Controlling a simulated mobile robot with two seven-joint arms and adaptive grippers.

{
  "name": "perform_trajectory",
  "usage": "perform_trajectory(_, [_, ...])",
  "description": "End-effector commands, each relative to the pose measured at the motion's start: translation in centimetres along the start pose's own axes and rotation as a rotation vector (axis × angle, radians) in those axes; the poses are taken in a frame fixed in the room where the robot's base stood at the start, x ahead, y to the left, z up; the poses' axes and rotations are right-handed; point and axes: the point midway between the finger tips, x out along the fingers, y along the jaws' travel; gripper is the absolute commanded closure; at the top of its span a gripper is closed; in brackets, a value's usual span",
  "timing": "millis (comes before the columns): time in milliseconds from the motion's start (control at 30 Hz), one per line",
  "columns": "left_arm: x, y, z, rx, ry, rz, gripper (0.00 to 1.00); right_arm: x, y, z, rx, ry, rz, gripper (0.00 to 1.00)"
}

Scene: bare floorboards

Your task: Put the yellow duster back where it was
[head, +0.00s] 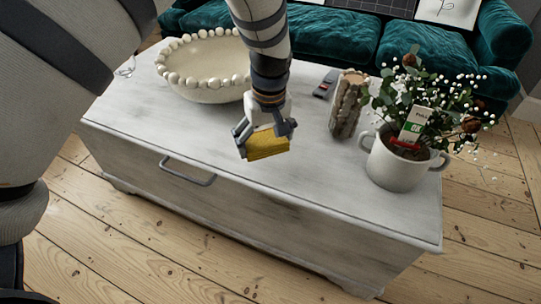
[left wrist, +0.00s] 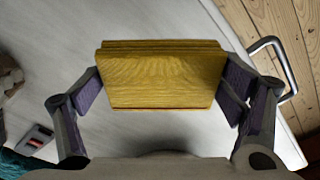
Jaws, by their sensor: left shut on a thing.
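The yellow duster (head: 267,145) is a small yellow block with a wood-like grain. My left gripper (head: 262,132) is shut on it and holds it above the front part of the white chest top. In the left wrist view the duster (left wrist: 162,75) sits between the two fingers (left wrist: 165,95), which press on its left and right ends. I cannot tell exactly how high it is above the top. My right gripper is not in view.
The white chest (head: 300,190) has a metal handle (head: 188,172) on its front. On it are a beaded bowl (head: 205,65), a dark remote-like object (head: 326,84), a rough brown-grey object (head: 348,104) and a potted plant (head: 397,168). A green sofa (head: 335,38) stands behind.

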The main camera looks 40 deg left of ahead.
Motion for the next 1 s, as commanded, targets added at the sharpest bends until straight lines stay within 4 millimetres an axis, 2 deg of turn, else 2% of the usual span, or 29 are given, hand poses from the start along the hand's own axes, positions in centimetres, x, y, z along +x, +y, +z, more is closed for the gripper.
perform_trajectory(167, [1.8,0.8,-0.8,0.001,0.001,0.001,0.39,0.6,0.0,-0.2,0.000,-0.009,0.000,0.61])
perform_trajectory(300, [4.5,0.7,-0.2,0.001,-0.001,-0.002,0.39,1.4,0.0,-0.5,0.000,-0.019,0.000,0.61])
perform_trajectory(633, [4.7,0.8,-0.2,0.001,0.001,0.001,0.39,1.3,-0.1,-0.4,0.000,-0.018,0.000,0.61])
perform_trajectory(667, [4.7,0.8,-0.2,0.001,0.001,0.002,0.09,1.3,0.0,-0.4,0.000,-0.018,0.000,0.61])
perform_trajectory(700, [4.7,0.8,-0.2,0.001,0.001,0.002,0.00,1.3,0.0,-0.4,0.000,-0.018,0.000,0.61])
perform_trajectory(1000, [4.7,0.8,-0.2,0.001,0.001,0.002,0.00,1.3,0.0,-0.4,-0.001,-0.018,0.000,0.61])
